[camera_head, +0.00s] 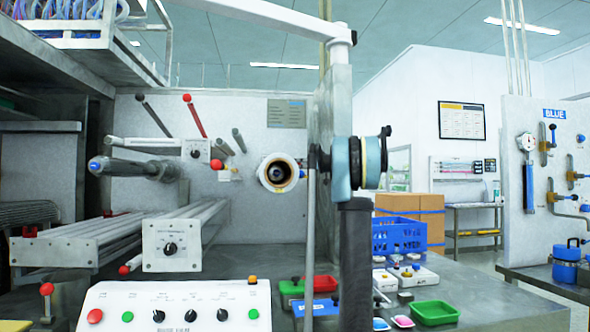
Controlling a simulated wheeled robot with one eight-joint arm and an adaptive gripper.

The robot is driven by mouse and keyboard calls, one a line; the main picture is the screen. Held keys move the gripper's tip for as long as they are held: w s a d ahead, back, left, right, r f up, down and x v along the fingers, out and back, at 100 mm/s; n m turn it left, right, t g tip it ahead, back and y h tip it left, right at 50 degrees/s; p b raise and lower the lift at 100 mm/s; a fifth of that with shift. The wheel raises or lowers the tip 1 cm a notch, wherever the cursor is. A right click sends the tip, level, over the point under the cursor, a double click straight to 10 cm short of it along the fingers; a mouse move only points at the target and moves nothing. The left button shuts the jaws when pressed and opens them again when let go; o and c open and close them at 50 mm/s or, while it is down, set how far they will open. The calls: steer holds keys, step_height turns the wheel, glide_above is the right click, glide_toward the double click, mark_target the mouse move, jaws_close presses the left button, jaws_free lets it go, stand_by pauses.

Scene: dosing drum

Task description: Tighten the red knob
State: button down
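Several red round knobs show, and I cannot tell which one the task means. One red knob (187,98) tops a red rod on the grey back panel. Another red knob (217,164) sits below a small white dial box (196,149). A red knob (124,270) is at the left of the lower white box with a black dial (171,246). A red knob (46,289) stands on a short upright lever at the lower left. Whether any knob is loose or tight does not show. I cannot make out my gripper in this view.
A white control panel (175,299) with buttons and dials is in front. A grey upright plate with a blue-rimmed roller (342,166) stands right of centre. A blue crate (399,236), a green tray (434,312) and small items occupy the right bench. Valves hang on the far-right board (511,200).

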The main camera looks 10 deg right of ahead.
steer(key=m+t+h, duration=0.5)
steer(key=h, duration=0.1)
steer(key=shift+d, duration=0.15)
steer(key=shift+m+t+h, duration=0.4)
steer(key=shift+h, duration=0.1)
steer(key=c, duration=1.4)
jaws_free()
steer(key=shift+s, duration=0.1)
steer(key=v, duration=1.1)
steer(key=shift+s+d, duration=0.25)
steer(key=shift+f, duration=0.1)
